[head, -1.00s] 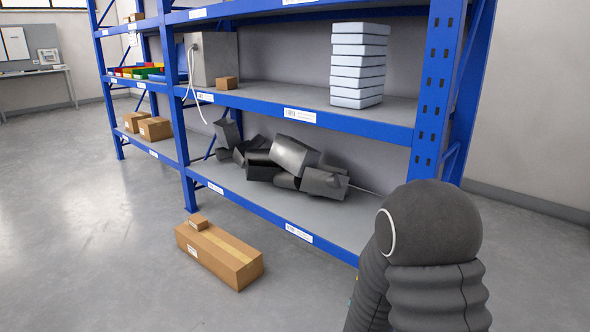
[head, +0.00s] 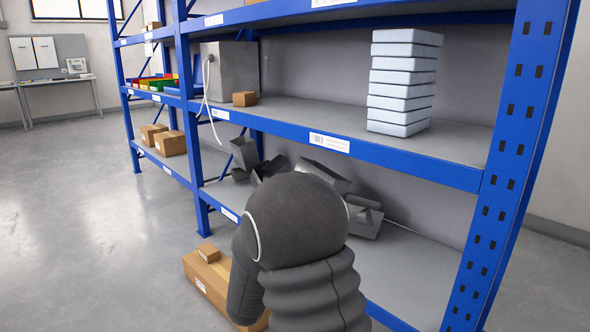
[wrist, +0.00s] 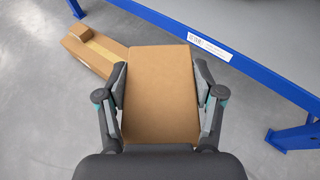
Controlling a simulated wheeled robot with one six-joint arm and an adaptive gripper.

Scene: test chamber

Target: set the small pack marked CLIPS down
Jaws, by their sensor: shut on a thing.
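My gripper (wrist: 161,88) is shut on a plain brown cardboard pack (wrist: 160,100), with one finger along each side. No marking shows on the face turned to the wrist camera, so I cannot read whether it says CLIPS. In the head view my arm hides the gripper and the pack. The pack is above the grey floor (wrist: 45,120), beside the rack's lower blue beam (wrist: 180,35); its height cannot be told.
A long taped carton (head: 203,274) lies on the floor with a small box (head: 208,252) on it. The blue rack holds stacked pale boxes (head: 403,88), a small carton (head: 244,99) and jumbled dark bins (head: 243,153). Floor at left is clear.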

